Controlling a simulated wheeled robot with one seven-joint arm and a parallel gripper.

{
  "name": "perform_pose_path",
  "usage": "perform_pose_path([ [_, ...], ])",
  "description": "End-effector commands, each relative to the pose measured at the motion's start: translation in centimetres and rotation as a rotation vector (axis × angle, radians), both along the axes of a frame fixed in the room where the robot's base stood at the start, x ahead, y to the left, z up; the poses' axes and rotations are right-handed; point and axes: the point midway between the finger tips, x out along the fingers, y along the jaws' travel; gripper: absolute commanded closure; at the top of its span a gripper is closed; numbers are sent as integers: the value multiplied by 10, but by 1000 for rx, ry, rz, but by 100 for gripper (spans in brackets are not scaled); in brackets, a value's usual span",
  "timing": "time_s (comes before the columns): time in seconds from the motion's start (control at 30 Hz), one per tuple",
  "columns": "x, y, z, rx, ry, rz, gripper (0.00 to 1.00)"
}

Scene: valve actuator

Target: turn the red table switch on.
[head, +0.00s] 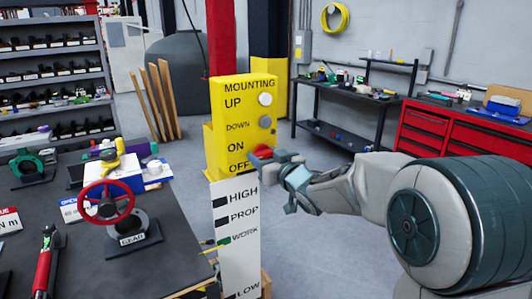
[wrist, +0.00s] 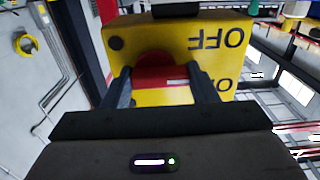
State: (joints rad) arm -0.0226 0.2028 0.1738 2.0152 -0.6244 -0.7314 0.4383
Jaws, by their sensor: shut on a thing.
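The red switch (head: 262,152) is on the lower right of a yellow panel (head: 228,104) marked MOUNTING, UP, DOWN, ON and OFF. In the head view it is beside the ON and OFF labels, partly hidden by my gripper (head: 284,160), which reaches in from the right. In the wrist view the red switch (wrist: 158,74) sits between the two dark fingers of my gripper (wrist: 160,88), which is shut on it. The OFF label (wrist: 217,39) shows upside down to its right. The exact angle of the switch is hard to tell.
A white board (head: 236,240) marked HIGH, PROP, WORK and LOW stands below the panel. A dark table (head: 175,258) with a red handwheel (head: 108,204) is at the left. A workbench (head: 345,110) and red cabinets (head: 455,140) stand behind. Grey floor is clear between.

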Motion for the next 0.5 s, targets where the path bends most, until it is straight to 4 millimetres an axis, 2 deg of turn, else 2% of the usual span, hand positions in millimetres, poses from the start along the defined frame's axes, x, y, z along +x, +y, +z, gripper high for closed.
perform_pose_path([
  [0.5, 1, -2, 5, 392, 265, -3, 70],
])
